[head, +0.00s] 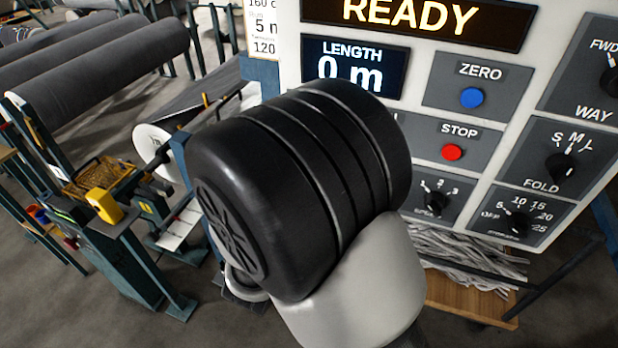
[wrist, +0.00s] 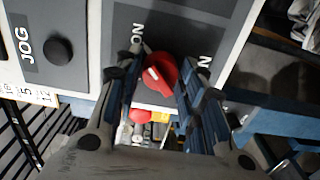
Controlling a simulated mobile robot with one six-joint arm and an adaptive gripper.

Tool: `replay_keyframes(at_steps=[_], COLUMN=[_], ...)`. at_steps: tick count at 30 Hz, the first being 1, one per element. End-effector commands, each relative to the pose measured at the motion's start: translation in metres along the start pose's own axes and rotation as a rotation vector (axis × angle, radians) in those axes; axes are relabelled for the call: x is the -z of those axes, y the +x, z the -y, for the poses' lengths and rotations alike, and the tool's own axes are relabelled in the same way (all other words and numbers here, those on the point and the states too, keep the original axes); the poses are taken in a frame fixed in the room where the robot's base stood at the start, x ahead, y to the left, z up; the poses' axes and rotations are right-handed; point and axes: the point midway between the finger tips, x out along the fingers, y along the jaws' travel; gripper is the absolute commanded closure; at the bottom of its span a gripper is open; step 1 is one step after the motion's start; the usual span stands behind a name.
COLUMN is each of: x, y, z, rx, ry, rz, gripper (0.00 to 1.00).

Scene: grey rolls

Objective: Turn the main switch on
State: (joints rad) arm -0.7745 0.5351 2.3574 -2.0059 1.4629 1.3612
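The main switch is a red rotary knob (wrist: 160,72) on a dark grey plate in the wrist view. It has a white mark on its left part, and an ON label stands above and left of it. My gripper (wrist: 159,70) straddles the knob, one finger on each side. The right finger overlaps or touches the knob's edge; a narrow gap seems to show at the left finger. The fingers are parted, and firm contact cannot be seen. In the head view my own arm hides the switch and gripper. The display (head: 412,14) reads READY.
A black JOG button (wrist: 58,51) lies left of the switch. The control panel (head: 426,117) carries a blue ZERO button (head: 472,97), a red STOP button (head: 452,152) and several dials. A yellow object (head: 104,206) and grey rolls (head: 130,62) stand at the left.

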Motion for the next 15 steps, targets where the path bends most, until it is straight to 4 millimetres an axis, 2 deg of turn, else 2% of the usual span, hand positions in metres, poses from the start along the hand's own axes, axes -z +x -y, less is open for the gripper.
replay_keyframes(at_steps=[5,15], x=[0.0001,0.0004], y=[0.0000,-0.0014], z=[0.0000,-0.0001], rx=[0.000,-0.001], ry=[-0.001,-0.001], rz=[0.000,-0.001], gripper=[0.48,0.48])
